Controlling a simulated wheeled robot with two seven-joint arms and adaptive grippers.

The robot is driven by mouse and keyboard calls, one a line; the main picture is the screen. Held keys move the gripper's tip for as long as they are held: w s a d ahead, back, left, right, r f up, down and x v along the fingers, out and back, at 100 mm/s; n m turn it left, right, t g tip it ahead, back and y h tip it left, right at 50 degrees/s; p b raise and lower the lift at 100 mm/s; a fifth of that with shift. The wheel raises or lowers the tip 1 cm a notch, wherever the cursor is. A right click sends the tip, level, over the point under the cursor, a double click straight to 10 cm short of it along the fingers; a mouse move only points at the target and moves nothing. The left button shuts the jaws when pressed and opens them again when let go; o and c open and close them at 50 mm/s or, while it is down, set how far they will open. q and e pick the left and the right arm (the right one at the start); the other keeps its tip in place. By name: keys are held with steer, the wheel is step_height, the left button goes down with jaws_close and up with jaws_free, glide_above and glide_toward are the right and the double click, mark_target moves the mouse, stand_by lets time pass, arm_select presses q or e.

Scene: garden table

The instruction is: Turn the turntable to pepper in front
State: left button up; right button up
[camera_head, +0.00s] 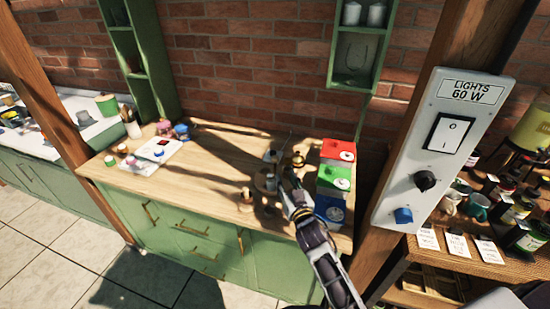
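The turntable (260,183) is a small wooden round on the wooden counter, partly hidden behind my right gripper. Several small items stand on and around it, including a grey-topped one (270,156) at its back and a small wooden one (246,195) at its left front. They are too small to tell which is the pepper. My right gripper (284,172) reaches in from the lower right, its tip at the turntable's right side. I cannot tell whether it touches, or how its fingers stand. My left gripper is not in view.
Red, green and blue boxes (336,151) stand in a row just right of my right gripper. A white board (157,150) and small jars lie on the counter's left. A switch panel (437,150) on a post stands at right. The counter's middle (205,180) is clear.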

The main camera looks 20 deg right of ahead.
mark_target(276, 160)
steer(key=shift+w, duration=0.2)
steer(key=shift+w+p, duration=0.65)
steer(key=shift+w, duration=6.1)
steer(key=shift+c, duration=0.2)
jaws_close()
